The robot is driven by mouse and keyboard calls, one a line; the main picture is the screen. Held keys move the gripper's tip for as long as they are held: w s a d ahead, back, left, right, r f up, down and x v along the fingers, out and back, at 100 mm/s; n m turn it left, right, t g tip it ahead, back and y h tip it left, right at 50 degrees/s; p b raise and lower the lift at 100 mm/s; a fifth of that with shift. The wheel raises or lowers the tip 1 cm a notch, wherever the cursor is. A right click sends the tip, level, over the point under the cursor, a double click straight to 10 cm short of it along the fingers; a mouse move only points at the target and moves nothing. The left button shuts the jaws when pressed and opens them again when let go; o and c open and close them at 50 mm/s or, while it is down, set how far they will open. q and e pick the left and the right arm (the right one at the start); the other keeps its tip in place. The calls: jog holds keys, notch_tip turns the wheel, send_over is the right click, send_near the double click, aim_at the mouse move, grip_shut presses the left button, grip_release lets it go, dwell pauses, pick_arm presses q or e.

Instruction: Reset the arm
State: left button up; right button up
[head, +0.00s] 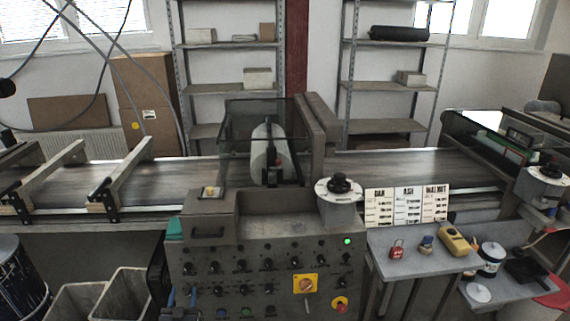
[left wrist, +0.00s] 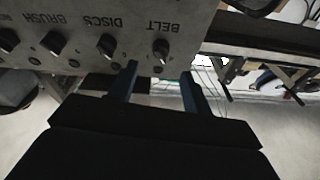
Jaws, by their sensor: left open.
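My left gripper (head: 181,297) shows small at the lower left corner of the machine's control panel (head: 262,262), with bluish fingertips. In the left wrist view the gripper (left wrist: 159,72) is open, with nothing between its two fingers. Its fingertips lie just below the knob marked BELT (left wrist: 161,50) in the picture; I cannot tell whether they touch the panel. Knobs marked DISCS (left wrist: 107,44) and BRUSH (left wrist: 53,42) are beside it, their labels upside down. Most of my left arm is hidden in the head view. My right gripper is not in view.
A conveyor belt (head: 165,181) runs across behind the panel. A side table (head: 412,240) with a red padlock (head: 397,249) and a yellow device (head: 455,240) stands at right. Grey bins (head: 122,293) stand on the floor at lower left. The panel has an orange switch plate (head: 305,284).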

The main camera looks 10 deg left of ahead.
pick_arm(q)
jog(key=s+d+f+g+h, duration=0.1)
jog(key=s+d+f+g, duration=0.1)
jog(key=d+f+g, duration=0.35)
jog(key=s+d+f+g+h, duration=0.2)
jog(key=f, duration=0.6)
jog(key=s+d+f+g+h, duration=0.1)
jog(key=s+d+f+g, duration=0.2)
jog(key=f, duration=0.4)
jog(key=s+d+f+m+g, duration=0.1)
jog(key=s+d+f, duration=0.3)
jog(key=s, duration=0.6)
jog(key=s+d+f+m+g+h, duration=0.1)
jog(key=s+d+f+g, duration=0.3)
jog(key=s, duration=0.6)
jog(key=s+d+f+m+g, duration=0.1)
jog(key=s+d+f+g, duration=0.1)
jog(key=s+d+f, duration=0.4)
jog(key=s, duration=0.4)
jog(key=shift+d+f, duration=0.15)
jog(key=shift+d, duration=0.05)
jog(key=shift+a, duration=0.1)
jog(key=shift+d+h, duration=0.2)
jog(key=shift+h, duration=0.1)
